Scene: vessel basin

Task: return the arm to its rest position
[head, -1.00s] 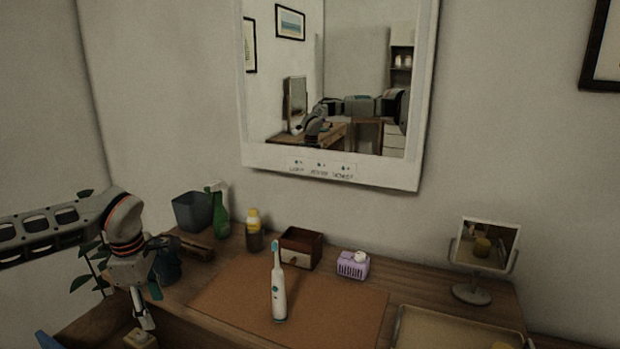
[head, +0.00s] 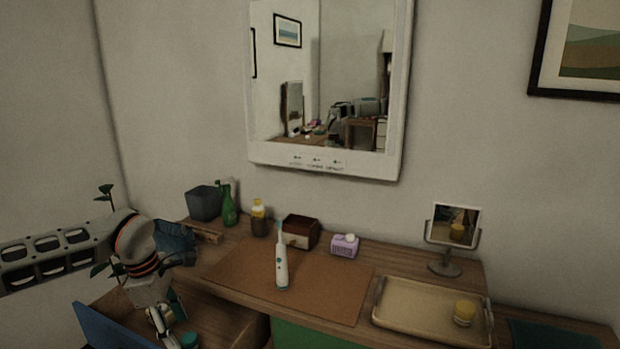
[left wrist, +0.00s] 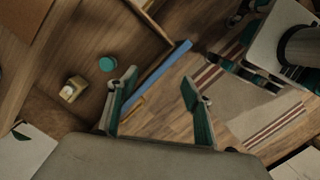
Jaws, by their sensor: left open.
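My left gripper (head: 165,328) is at the lower left of the head view, over an open drawer (head: 215,308) with a blue front (head: 108,330). In the left wrist view my left gripper (left wrist: 158,103) has its two teal-padded fingers spread apart with nothing between them. The drawer's blue edge (left wrist: 160,72) passes just beyond the fingertips. Inside the drawer are a round teal item (left wrist: 107,64) and a small yellowish block (left wrist: 73,88), both apart from the fingers. My right gripper is not in view.
An electric toothbrush (head: 281,262) stands on the brown mat (head: 330,290). Behind it are a green spray bottle (head: 228,206), a dark wooden box (head: 300,231) and a purple container (head: 344,246). A tray (head: 405,315) and small mirror (head: 455,226) are at right. Bare floor (left wrist: 170,125) shows beside the drawer.

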